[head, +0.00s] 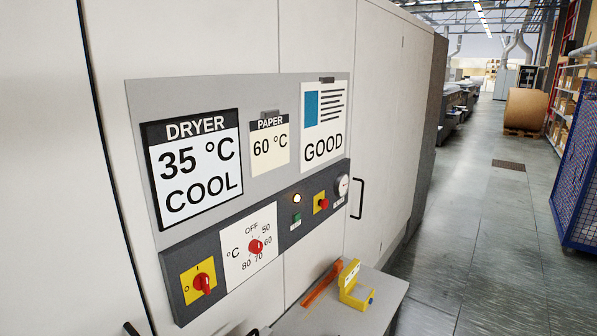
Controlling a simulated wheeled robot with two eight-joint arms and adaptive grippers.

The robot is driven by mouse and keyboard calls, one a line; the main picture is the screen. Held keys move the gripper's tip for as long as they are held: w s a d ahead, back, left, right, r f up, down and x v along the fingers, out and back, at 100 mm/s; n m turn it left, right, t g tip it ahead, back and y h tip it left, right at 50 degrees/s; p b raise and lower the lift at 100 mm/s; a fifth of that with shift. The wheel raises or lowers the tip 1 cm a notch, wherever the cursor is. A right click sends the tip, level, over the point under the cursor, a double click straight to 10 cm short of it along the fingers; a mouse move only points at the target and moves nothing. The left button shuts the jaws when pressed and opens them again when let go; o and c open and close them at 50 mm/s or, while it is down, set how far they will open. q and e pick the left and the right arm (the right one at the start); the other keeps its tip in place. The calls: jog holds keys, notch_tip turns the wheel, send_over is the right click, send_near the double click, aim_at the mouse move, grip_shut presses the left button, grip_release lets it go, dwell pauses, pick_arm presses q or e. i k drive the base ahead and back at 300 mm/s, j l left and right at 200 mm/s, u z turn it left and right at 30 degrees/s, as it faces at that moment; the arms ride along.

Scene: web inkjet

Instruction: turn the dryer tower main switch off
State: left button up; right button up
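The dryer tower's main switch (203,284) is a red rotary handle on a yellow plate at the lower left end of the dark control strip. The plate is marked I at the top and O at the left. The handle looks roughly upright, towards the I, but it is small. The dryer display (191,170) reads 35 °C COOL. The temperature dial (256,247), a red knob on a white plate marked OFF and 50 to 80, is right of the switch; its pointing is hard to read. Neither of my grippers can be made out.
A lit lamp (297,198), a green button (297,218), a red knob on yellow (321,203) and a gauge (342,186) follow along the strip. Below, a grey shelf (345,315) holds a yellow object (354,288) and an orange-red strip (322,283). The aisle floor (480,240) at right is clear.

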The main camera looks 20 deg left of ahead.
aim_at(200, 282)
jog(key=u, duration=1.2)
